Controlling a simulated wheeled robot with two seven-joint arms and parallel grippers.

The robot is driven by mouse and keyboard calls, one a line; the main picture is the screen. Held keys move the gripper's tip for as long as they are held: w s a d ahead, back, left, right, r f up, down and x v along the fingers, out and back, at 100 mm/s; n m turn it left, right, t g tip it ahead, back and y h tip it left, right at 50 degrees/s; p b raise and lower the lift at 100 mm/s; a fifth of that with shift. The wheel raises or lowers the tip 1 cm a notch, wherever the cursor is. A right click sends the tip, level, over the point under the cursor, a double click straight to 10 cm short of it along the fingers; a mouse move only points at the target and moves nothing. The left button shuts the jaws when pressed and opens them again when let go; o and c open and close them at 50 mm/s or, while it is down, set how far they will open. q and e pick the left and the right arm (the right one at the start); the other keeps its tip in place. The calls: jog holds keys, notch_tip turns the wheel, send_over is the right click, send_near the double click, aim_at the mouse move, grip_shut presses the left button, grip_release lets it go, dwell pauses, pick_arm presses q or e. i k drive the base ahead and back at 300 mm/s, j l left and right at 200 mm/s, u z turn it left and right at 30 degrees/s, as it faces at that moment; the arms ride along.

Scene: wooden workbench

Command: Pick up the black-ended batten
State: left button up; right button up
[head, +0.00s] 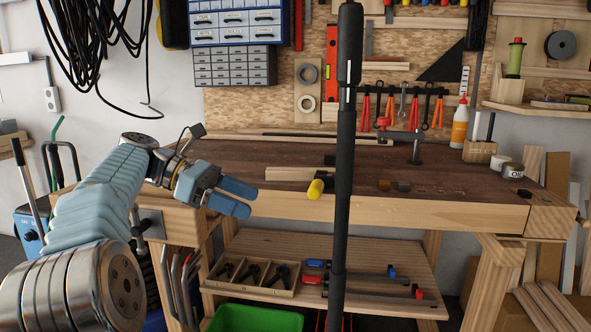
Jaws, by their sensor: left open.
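A pale wooden batten (289,174) lies on the workbench near its front edge, left of the dark vertical pole. A small black piece (330,160) shows by its right end; I cannot tell whether it is the batten's black end. A yellow-ended piece (315,189) lies just in front of the batten's right part. The pole hides the bench right of these. My left gripper (251,201) is open and empty, with blue fingers, over the bench's front left edge. It is left of the batten and appears apart from it. My right gripper is not in view.
A clamp-like tool (416,150), glue bottle (460,123) and tins (513,171) stand farther back and right. The bench's back left is mostly clear.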

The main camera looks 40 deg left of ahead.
aim_at(272, 174)
jog(key=i+j, duration=0.2)
jog(key=j, duration=0.2)
jog(key=i+j, duration=0.25)
jog(key=j, duration=0.15)
jog(key=i+j, duration=0.2)
jog(key=j, duration=0.25)
